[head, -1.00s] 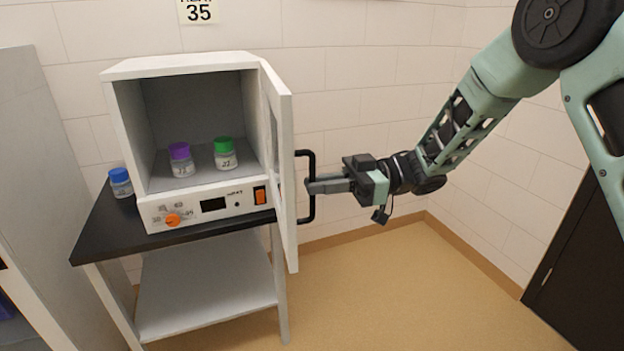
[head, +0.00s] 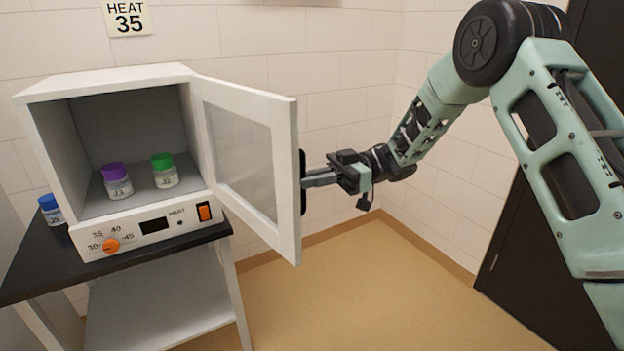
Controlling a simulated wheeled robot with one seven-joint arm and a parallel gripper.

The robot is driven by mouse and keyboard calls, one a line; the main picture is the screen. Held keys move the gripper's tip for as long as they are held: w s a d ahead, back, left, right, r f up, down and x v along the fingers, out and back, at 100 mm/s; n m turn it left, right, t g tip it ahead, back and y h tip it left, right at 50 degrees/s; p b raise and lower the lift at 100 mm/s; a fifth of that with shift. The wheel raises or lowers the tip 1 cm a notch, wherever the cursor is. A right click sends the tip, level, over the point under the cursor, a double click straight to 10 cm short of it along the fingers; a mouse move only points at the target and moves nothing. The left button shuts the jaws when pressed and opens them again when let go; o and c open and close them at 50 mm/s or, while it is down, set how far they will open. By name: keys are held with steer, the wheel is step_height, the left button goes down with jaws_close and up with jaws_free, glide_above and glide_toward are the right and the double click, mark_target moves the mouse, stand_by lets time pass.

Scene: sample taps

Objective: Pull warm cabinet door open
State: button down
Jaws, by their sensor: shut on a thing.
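The warm cabinet (head: 110,82) is a white box with a grey inside and a front control panel. Its door (head: 286,160), white-framed with a clear pane, is hinged on the right and stands open at an angle to the front. The black handle (head: 302,168) is on the door's far face, seen mostly edge-on. My gripper (head: 310,181) is shut on the handle, with its fingertips partly hidden behind the door's edge. Inside the cabinet are a purple-capped jar (head: 117,182) and a green-capped jar (head: 164,171).
The cabinet stands on a dark-topped table (head: 30,272) with a lower shelf (head: 160,295). A blue-capped jar (head: 50,209) stands left of the cabinet. A HEAT 35 sign (head: 126,17) hangs on the wall. The floor (head: 350,290) at right is clear.

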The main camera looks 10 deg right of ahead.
steer(key=shift+w+a+r, duration=0.25)
steer(key=shift+w, duration=0.1)
steer(key=c, duration=1.8)
jaws_free()
steer(key=shift+c, duration=0.2)
steer(key=o, duration=0.4)
steer(key=shift+w+a+f, duration=0.15)
steer(key=shift+w+a, duration=0.05)
steer(key=shift+w, duration=0.05)
steer(key=shift+c, duration=0.2)
steer(key=shift+s+d, duration=0.15)
steer(key=shift+d, duration=0.05)
steer(key=w+d+b, duration=0.2)
steer(key=d+b, duration=0.1)
steer(key=d, duration=1.4)
steer(key=shift+w, duration=0.2)
steer(key=shift+t, duration=0.3)
